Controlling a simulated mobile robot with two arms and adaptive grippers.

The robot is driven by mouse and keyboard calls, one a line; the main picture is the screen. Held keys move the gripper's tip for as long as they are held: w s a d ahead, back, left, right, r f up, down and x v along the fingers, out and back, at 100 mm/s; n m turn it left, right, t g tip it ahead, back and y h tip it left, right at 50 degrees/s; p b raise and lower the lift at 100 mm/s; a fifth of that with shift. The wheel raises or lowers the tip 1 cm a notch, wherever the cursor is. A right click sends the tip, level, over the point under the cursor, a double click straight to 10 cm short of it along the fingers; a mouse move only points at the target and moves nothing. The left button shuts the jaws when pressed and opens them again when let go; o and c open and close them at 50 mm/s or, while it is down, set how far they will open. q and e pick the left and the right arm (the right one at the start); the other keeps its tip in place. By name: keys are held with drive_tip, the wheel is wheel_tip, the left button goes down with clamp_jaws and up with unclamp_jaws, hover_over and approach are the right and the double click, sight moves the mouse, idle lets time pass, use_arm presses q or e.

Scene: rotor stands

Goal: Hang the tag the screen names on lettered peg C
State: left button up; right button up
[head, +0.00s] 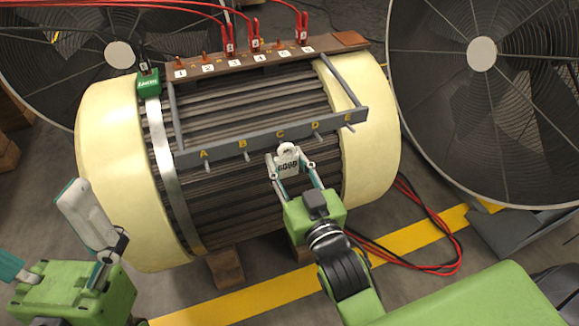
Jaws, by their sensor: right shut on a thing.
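A grey rail (225,141) with pegs lettered A to E runs across the front of the ribbed rotor. Peg letter C (280,134) is near the rail's middle. My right gripper (287,160) is shut on a white tag (288,151) with dark print that looks like "GOOD". The tag is just below letter C and hides that peg, so I cannot tell whether it is on the peg. My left gripper (92,225) is at the lower left, away from the rail; its fingers are apart and empty. No screen is clearly in view.
A brown terminal board (222,67) with numbered posts and red clips lies on top of the rotor (117,160). A green clamp (149,84) sits at its left. Large fans (482,55) stand behind. Red and black cables (440,262) lie on the floor at right.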

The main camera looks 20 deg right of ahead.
drive_tip(key=shift+w, duration=0.65)
drive_tip(key=shift+w+f, duration=0.25)
drive_tip(key=shift+w, duration=0.15)
drive_tip(key=shift+f+p, duration=0.25)
drive_tip(key=shift+p, duration=0.05)
idle(0.3)
drive_tip(key=o, duration=0.9)
